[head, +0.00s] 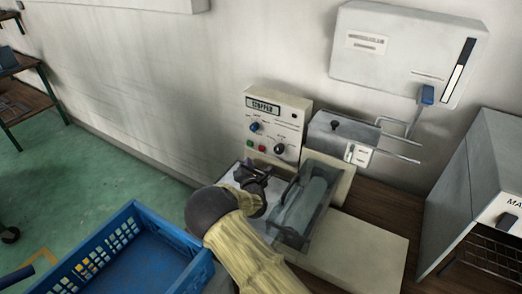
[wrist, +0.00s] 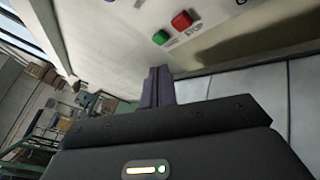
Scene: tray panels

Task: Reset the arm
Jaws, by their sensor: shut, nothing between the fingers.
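My gripper (head: 248,174) is at the end of my yellow-sleeved arm, in the middle of the head view. It is over the pale surface just in front of the control panel (head: 291,124), left of the clear-covered roller unit (head: 304,207). In the wrist view its dark fingers (wrist: 159,86) are together with nothing between them. The panel's green button (wrist: 160,37) and red button (wrist: 181,20) show just beyond the fingertips. Whether the fingers touch anything is unclear.
A blue crate (head: 113,247) is at the lower left. A grey cabinet (head: 463,190) stands at the right. A grey box (head: 338,131) with metal bars projects beside the panel. Green floor is open at left.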

